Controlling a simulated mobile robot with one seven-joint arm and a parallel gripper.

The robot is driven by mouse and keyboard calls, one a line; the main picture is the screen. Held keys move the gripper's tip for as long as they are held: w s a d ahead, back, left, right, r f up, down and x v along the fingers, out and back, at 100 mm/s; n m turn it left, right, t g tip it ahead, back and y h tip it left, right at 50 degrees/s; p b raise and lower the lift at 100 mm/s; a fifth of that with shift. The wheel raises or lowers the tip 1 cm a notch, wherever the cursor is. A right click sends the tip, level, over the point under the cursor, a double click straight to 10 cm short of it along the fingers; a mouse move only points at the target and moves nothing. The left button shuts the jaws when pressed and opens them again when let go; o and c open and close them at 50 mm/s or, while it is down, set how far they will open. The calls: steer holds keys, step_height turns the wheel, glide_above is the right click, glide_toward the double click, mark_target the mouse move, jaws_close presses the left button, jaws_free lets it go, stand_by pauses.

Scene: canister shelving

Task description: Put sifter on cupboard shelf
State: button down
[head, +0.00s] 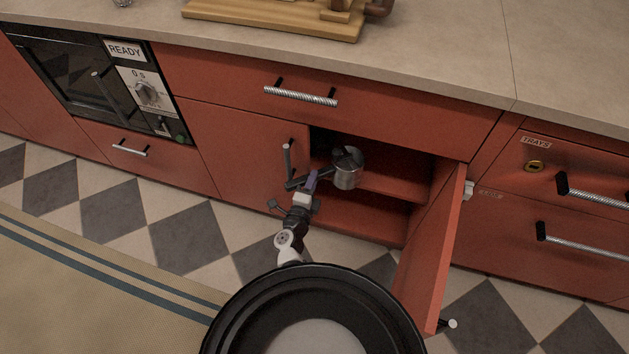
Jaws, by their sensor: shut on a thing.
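The sifter (347,176) is a grey metal cup with a dark handle, seen in the head view in front of the open cupboard. My gripper (312,181) is shut on the sifter, at its handle side, and holds it at about the height of the cupboard shelf (395,184). The cup is at the cupboard opening; I cannot tell whether it touches the shelf. The fingertips are small and partly hidden. The cupboard has a red interior with a middle shelf and a lower floor (365,218), and the visible parts of both are bare.
The right cupboard door (432,255) stands open toward me. The left door (230,150) is shut, its handle (288,160) close to my gripper. A drawer (330,90) and the countertop (440,60) are above. An oven (85,80) is at left; more drawers (560,225) at right.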

steer(key=shift+r, duration=0.15)
steer(key=c, duration=1.6)
jaws_free()
steer(key=shift+f, duration=0.3)
steer(key=o, duration=0.4)
steer(key=shift+r, duration=0.15)
